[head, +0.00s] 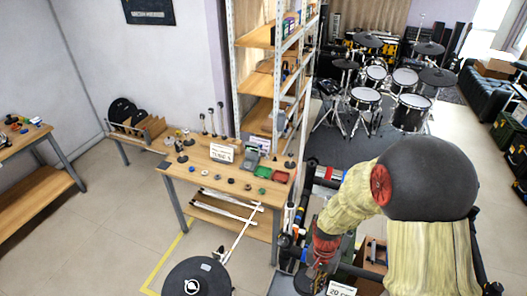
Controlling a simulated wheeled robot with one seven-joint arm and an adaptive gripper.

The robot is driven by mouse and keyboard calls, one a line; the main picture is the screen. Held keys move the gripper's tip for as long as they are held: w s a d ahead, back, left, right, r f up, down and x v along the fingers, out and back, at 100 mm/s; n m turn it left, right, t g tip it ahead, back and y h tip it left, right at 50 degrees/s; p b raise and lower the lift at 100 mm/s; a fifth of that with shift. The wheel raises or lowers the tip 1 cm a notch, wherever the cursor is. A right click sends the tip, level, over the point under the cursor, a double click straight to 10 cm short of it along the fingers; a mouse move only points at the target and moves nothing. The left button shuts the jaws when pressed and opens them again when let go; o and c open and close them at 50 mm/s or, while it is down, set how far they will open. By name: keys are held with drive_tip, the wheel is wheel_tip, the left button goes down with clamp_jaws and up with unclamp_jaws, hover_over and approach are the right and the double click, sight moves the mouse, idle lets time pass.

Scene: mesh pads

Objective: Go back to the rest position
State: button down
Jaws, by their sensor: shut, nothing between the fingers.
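My arm comes in at the right and reaches down and left, with a dark round joint, pale sleeves and red bands. My gripper (314,272) is at its lower end, small and dark, low in the picture right of the wooden workbench (207,170). Its fingers look close together, with nothing seen held between them. Clutter behind it makes its outline hard to read.
A black round pad (196,278) stands in front. A shelf rack (262,85) rises behind. Boxes crowd the gripper. A drum kit (366,97) stands at the back.

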drive_tip(key=s+r+n+t+b, duration=0.3)
drive_tip(key=r+b, duration=0.3)
drive_tip(key=b, duration=0.4)
drive_tip(key=s+d+r+n+t+b, duration=0.1)
drive_tip(key=s+r+n+t+b, duration=0.2)
drive_tip(key=s+r+b, duration=0.3)
drive_tip(key=t+b, duration=0.1)
drive_tip(key=b, duration=0.4)
drive_tip(key=shift+d+r+n+t, duration=0.2)
drive_tip(key=shift+r+n+t, duration=0.1)
drive_tip(key=shift+t, duration=0.1)
drive_tip(key=shift+s, duration=0.1)
